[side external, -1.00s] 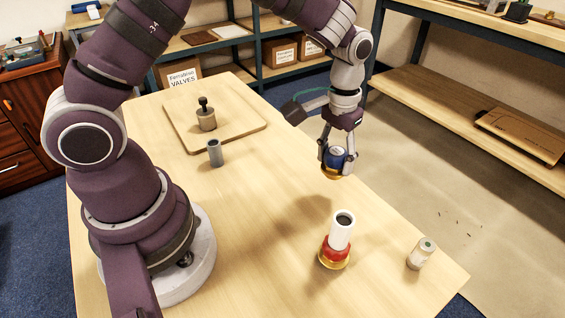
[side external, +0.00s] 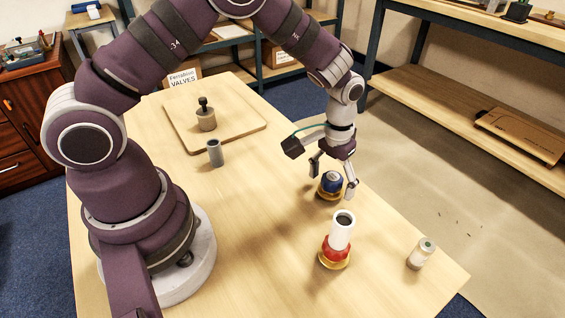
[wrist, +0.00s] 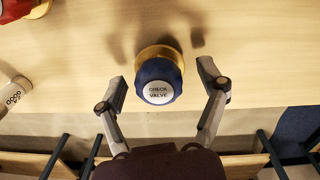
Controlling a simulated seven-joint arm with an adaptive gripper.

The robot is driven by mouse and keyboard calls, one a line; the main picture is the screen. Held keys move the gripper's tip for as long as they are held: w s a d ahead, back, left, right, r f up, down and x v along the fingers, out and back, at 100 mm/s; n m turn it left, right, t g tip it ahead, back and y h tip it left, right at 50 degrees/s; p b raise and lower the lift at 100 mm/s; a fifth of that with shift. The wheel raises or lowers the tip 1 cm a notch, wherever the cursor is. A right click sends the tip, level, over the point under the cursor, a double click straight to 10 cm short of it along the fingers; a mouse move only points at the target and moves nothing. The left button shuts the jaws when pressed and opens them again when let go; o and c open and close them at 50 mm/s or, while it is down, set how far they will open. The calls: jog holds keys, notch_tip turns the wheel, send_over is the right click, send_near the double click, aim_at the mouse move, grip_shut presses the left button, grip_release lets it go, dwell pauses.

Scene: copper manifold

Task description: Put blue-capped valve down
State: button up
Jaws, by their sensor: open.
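The blue-capped valve (side external: 331,183) stands upright on the table near its right-hand edge, on a brass-coloured base. In the wrist view its blue cap (wrist: 159,82) carries a white label reading "CHECK VALVE". My gripper (side external: 333,180) is open around the valve, one finger on each side. The wrist view shows my gripper (wrist: 163,84) with a gap between each finger and the cap.
A red-collared piece with a white tube on top (side external: 340,232) stands close by, nearer the camera. A small white-grey cylinder (side external: 421,253) stands near the table's right corner. A grey cylinder (side external: 215,152) and a wooden board (side external: 245,122) with a knobbed weight (side external: 206,116) are further left.

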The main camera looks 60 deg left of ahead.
aim_at(331, 175)
notch_tip(331, 175, up, 12)
jog(key=s+a+r+m+t, duration=0.1)
jog(key=s+a+r+t, duration=0.1)
jog(key=s, duration=0.4)
jog(key=s+a+r+m+t, duration=0.1)
jog(key=s+a+r+t, duration=0.1)
jog(key=s+r, duration=0.3)
jog(key=shift+s+a+r+t, duration=0.15)
jog(key=shift+s+a+t, duration=0.2)
jog(key=shift+s+t, duration=0.7)
